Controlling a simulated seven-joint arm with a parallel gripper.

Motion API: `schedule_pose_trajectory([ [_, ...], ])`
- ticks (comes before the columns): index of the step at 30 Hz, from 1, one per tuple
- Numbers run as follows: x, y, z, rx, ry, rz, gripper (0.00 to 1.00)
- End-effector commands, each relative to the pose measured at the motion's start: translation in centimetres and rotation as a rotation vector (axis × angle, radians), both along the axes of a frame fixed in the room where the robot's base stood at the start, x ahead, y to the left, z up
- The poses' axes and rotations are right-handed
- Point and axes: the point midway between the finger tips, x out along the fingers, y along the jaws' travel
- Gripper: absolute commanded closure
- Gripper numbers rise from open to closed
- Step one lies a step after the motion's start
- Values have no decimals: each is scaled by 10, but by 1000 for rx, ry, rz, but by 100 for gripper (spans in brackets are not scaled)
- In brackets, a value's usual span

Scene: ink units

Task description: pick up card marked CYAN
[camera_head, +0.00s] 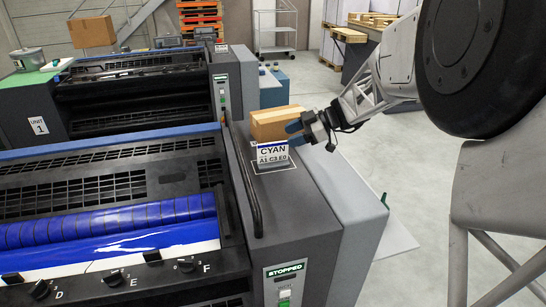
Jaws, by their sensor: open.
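The card marked CYAN (272,151) is a small white card with a blue top edge and the line "A1 C3 E0" under its name. It stands upright in a small grey holder inside a white outline on the dark top of the near ink unit (325,225). I cannot tell whether a finger touches the card. No card shows between the fingers.
A cardboard box (272,123) sits just behind the card and my gripper. A black handrail (246,185) runs along the left of the card. Rollers and lettered keys lie further left. The far unit (120,95) carries a "UNIT 1" sign. Open floor lies to the right.

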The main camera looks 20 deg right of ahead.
Motion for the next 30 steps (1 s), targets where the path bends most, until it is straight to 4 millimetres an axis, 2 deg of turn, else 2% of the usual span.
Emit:
schedule_pose_trajectory([
  [8,3,9,-5,0,1,0,51],
  [19,13,41,-22,1,0,1,51],
  [30,14,44,-24,0,0,0,51],
])
